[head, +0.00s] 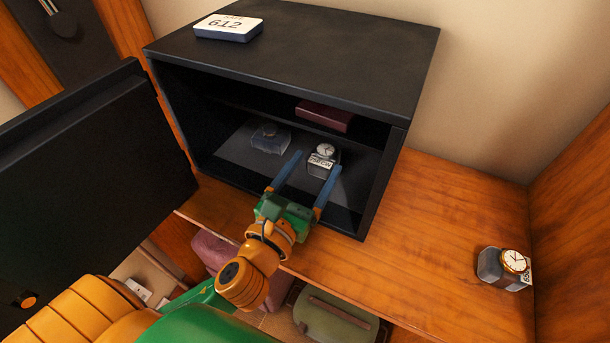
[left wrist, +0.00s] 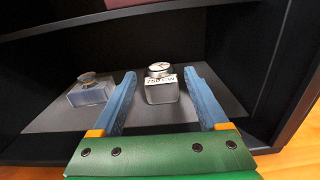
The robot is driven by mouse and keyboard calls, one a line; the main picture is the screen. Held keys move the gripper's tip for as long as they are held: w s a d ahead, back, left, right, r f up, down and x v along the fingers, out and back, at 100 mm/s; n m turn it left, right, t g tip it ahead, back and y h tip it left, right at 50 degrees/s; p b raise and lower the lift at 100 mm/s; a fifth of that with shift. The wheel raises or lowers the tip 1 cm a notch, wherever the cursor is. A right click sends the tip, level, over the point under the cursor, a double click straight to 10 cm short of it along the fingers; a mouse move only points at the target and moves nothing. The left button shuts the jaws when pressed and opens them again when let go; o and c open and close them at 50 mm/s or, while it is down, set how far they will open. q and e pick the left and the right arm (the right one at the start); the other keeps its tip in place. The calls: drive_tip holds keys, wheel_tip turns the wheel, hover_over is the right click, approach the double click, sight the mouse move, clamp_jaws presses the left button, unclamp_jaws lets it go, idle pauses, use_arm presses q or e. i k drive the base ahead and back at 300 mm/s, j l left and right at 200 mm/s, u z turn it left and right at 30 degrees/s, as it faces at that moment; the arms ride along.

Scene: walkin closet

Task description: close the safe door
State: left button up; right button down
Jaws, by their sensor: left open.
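The black safe (head: 300,50) stands on a wooden shelf, and its front opening faces me. Its safe door (head: 90,170) is swung wide open to the left. My left gripper (head: 308,180) is open, with its two blue fingers reaching into the safe's lower compartment. My right gripper is not in view.
A 612 sign (head: 229,27) lies on top. Another watch (head: 505,268) stands right on the wooden shelf (head: 440,230), which is otherwise clear.

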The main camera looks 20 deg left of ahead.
sight(92, 170)
drive_tip(key=k, duration=1)
